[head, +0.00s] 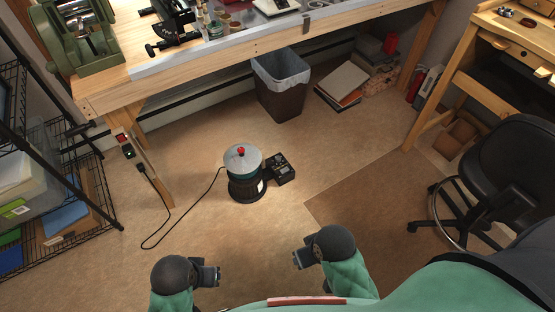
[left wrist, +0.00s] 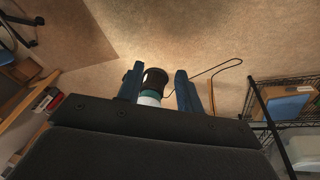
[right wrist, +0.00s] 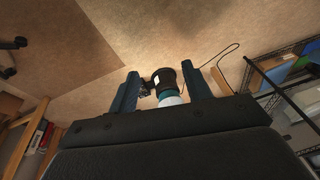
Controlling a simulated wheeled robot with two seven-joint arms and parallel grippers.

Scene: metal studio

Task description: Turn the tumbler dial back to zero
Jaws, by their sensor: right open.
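The tumbler (head: 243,177) stands upright on the floor, with a teal body, grey lid, red knob and black base. A black control box (head: 281,169) sits against its right side; the dial on it is too small to read. My left gripper (head: 219,275) is in front of the tumbler to the left, apart from it. In the left wrist view the fingers (left wrist: 160,88) stand apart with nothing between them close by. My right gripper (head: 296,257) is in front of the box, apart from it, open and empty. The tumbler (right wrist: 165,82) shows beyond its fingers.
A black cord (head: 188,212) runs from the tumbler to an outlet on the bench leg (head: 153,170). A waste bin (head: 280,88) stands under the workbench. A wire rack (head: 75,190) is at left, an office chair (head: 500,165) at right. The floor between my grippers and the tumbler is clear.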

